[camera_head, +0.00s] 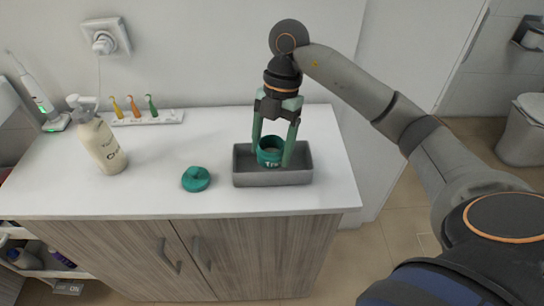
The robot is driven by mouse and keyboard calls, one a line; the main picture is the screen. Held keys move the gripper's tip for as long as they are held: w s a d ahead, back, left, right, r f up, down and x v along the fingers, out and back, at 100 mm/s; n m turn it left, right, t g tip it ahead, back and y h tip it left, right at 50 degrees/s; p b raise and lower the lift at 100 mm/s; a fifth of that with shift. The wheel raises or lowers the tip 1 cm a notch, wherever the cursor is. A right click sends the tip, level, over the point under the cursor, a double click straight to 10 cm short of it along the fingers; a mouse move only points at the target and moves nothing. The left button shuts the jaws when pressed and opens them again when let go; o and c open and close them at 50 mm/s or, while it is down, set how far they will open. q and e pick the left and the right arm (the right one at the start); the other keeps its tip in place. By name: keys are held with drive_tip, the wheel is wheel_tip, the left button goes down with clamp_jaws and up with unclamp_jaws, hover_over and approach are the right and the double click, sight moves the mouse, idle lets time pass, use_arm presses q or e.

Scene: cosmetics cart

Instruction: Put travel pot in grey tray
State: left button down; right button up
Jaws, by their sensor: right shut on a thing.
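The travel pot (269,160) is a small green open-topped jar with white lettering. It is inside the outline of the grey tray (273,179), a rectangular tray on the white counter. My right gripper (272,153) points down from above, its green fingers on either side of the pot and shut on it. I cannot tell whether the pot's base touches the tray floor, as the tray's front wall hides it. My left gripper is not in view.
A green lid (196,179) lies on the counter left of the tray. A cream pump bottle (103,147), a white holder (150,118) with several coloured brush heads and an electric toothbrush (37,98) stand further left. The counter's front edge is close to the tray.

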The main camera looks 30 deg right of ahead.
sight(272, 158)
drive_tip(key=shift+w+d+f, duration=0.1)
drive_tip(key=shift+d+f, duration=0.05)
drive_tip(key=shift+f, duration=1.6)
drive_tip(key=shift+f, duration=0.1)
drive_tip(key=o, duration=1.3)
drive_tip(key=p+v, duration=0.2)
drive_tip(key=v, duration=1)
